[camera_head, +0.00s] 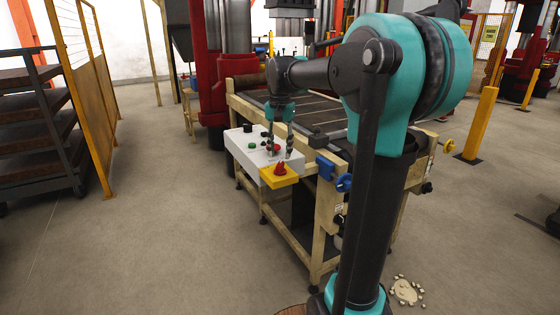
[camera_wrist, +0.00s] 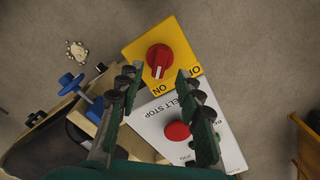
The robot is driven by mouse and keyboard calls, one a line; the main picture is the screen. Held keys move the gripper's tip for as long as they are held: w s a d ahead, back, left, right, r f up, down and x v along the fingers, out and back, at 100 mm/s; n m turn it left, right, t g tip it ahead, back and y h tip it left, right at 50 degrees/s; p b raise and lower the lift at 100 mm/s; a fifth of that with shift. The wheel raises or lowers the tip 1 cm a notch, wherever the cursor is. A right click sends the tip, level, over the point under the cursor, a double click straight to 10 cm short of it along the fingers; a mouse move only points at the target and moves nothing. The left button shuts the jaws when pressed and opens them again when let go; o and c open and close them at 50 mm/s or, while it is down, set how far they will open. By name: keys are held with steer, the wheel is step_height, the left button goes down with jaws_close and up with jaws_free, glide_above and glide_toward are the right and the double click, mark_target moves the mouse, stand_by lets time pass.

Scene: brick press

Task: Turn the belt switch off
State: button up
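The belt switch is a red rotary knob (camera_wrist: 159,56) on a yellow plate (camera_wrist: 134,49) marked ON and OFF. Its white pointer line is toward the ON mark in the wrist view. The knob (camera_head: 280,168) also shows in the head view, on the yellow plate at the near end of a white control box (camera_head: 240,153). My gripper (camera_wrist: 157,79) is open and empty. Its two fingers are spread over the box, with the knob just beyond the tips in the wrist view. In the head view my gripper (camera_head: 281,156) points down close by the knob; whether it touches cannot be told.
A red button (camera_wrist: 177,131) marked BELT STOP lies between my fingers in the wrist view. A green button (camera_head: 252,146) and a black one (camera_head: 248,128) are on the same box. Blue handwheel (camera_head: 344,183) stands right of it. The floor in front is clear.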

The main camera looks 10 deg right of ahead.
mark_target(280, 163)
steer(key=shift+f, duration=2.05)
jaws_close()
